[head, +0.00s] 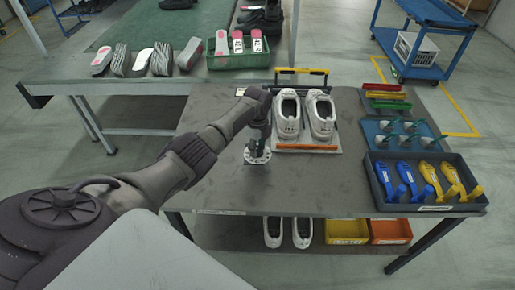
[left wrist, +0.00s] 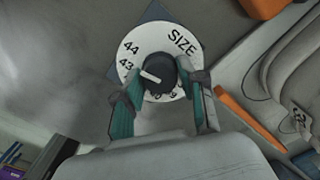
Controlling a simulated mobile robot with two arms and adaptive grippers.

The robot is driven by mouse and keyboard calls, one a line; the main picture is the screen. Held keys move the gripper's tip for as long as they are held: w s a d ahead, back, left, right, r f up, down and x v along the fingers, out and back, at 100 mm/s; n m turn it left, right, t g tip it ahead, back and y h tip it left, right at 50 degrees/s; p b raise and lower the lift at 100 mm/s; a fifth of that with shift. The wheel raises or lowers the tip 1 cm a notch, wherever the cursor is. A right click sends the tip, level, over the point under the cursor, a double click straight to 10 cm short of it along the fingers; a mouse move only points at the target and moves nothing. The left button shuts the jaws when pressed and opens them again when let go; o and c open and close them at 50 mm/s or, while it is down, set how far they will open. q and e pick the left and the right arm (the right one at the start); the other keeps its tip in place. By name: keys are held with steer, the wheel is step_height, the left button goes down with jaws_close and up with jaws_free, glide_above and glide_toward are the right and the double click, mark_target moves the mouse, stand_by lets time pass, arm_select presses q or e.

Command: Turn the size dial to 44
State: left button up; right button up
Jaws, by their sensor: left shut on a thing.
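The size dial (head: 258,160) stands on the grey table, left of the white shoes. In the left wrist view it is a white disc (left wrist: 152,38) marked SIZE, with 44 and 43 readable at its left. Lower numbers are partly hidden by my fingers. Its dark knob (left wrist: 160,74) has a white pointer that points left and slightly up, roughly toward 43, below 44. My left gripper (head: 258,143) reaches down over the dial. In the wrist view its teal fingers (left wrist: 162,88) are shut on the knob from both sides. My right gripper is not in view.
White shoes (head: 320,115) stand on a board close right of the dial, with an orange bar (head: 307,147) in front. A dark tray (head: 425,208) with blue and yellow tools lies farther right. The table in front of the dial is clear.

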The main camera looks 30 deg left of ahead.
mark_target(258, 148)
arm_select(q)
steer(key=shift+m, duration=1)
steer(key=o, duration=1.1)
steer(key=shift+o, duration=0.2)
step_height(258, 148, up, 12)
